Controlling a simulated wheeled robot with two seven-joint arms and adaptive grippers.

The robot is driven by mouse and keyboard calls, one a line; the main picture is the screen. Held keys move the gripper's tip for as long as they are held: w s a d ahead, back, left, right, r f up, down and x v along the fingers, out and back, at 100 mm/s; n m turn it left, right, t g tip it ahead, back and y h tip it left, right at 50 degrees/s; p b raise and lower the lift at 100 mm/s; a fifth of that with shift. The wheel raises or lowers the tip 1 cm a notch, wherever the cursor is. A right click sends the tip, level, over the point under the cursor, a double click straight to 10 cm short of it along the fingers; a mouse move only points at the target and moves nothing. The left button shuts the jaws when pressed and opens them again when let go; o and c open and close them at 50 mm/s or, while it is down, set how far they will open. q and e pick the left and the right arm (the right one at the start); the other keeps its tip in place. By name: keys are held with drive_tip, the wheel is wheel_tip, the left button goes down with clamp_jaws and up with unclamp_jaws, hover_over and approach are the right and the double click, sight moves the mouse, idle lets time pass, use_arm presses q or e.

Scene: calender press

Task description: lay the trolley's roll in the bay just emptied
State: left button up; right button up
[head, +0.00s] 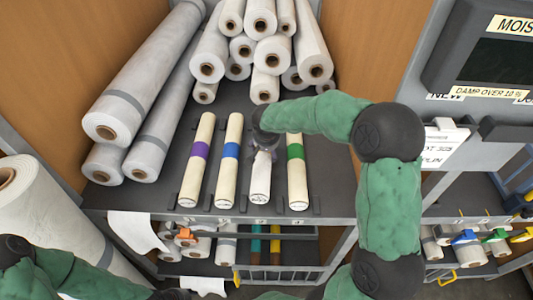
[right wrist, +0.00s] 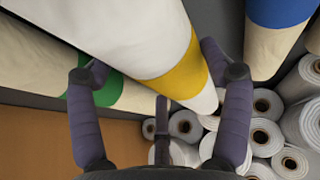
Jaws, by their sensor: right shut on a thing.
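The roll (head: 260,180), white with a yellow band (right wrist: 185,75), lies lengthwise at the third bay, between the blue-banded roll (head: 229,170) and the green-banded roll (head: 296,175). My right gripper (head: 264,145) comes from above and is shut on this roll near its far part. The right wrist view shows its fingers (right wrist: 160,105) on either side of the roll at the yellow band. The gripper hides the band and far end in the head view. I cannot tell whether the roll touches the shelf. My left gripper is not in view; only my left arm shows at lower left.
A purple-banded roll (head: 198,165) lies in the leftmost bay. Large grey-white rolls (head: 150,85) lean at left, and several rolls (head: 262,50) are stacked behind. A low lip with small stops (head: 255,212) edges the shelf. A moisture panel (head: 490,60) stands at right.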

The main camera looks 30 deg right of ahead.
wheel_tip(320, 180, down, 2)
drive_tip(key=shift+f, duration=0.25)
drive_tip(key=o, duration=1.5)
drive_tip(key=shift+f, duration=0.1)
drive_tip(key=shift+c, duration=0.2)
drive_tip(key=shift+s+a+r, duration=0.1)
drive_tip(key=shift+r, duration=0.3)
drive_tip(key=p+v, duration=0.2)
drive_tip(key=v, duration=0.9)
drive_tip(key=shift+s+a+r, duration=0.1)
drive_tip(key=shift+r, duration=0.05)
